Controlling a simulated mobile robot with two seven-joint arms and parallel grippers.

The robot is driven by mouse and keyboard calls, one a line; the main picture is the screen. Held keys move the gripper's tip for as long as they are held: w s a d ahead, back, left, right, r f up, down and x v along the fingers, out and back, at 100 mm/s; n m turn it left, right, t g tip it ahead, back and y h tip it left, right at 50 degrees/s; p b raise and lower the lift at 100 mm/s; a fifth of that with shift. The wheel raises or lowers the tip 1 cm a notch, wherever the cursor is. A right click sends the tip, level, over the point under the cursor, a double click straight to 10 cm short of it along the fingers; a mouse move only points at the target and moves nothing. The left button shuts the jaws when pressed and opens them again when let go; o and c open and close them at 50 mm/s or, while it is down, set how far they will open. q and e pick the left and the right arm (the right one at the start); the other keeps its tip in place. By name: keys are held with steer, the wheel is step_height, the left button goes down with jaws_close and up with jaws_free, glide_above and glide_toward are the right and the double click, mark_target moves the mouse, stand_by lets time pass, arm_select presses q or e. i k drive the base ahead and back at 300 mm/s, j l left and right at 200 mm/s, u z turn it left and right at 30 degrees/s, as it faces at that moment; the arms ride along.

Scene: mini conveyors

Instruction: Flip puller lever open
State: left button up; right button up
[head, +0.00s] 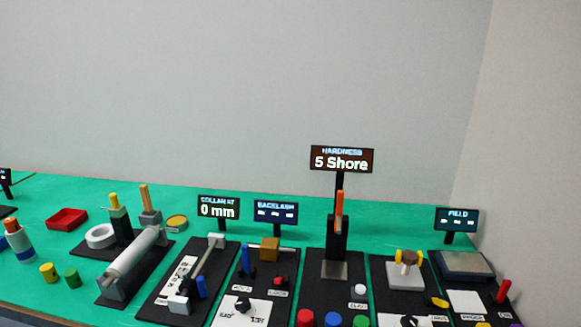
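No part is clearly marked as the puller, so I cannot tell which lever belongs to it. An upright orange lever (339,207) stands on the black post (337,238) under the hardness display. Another upright orange-brown stick (145,197) rises from a grey block (150,216) at the left. A blue upright piece (249,257) stands on the panel under the backlash display, and a smaller blue piece (201,287) is on the panel to its left. Neither of my grippers shows in the head view.
The green table (130,203) carries a row of black panels. A grey roller (132,262), a white ring (101,236), a red tray (67,218) and small cylinders (72,278) stand at the left. A field display (456,219) stands at the right. The back strip is mostly clear.

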mark_target(441, 303)
steer(key=k+j+z, duration=0.6)
steer(key=k, duration=0.15)
steer(key=k+j+z, duration=0.1)
steer(key=k+z, duration=0.2)
steer(key=k, duration=0.15)
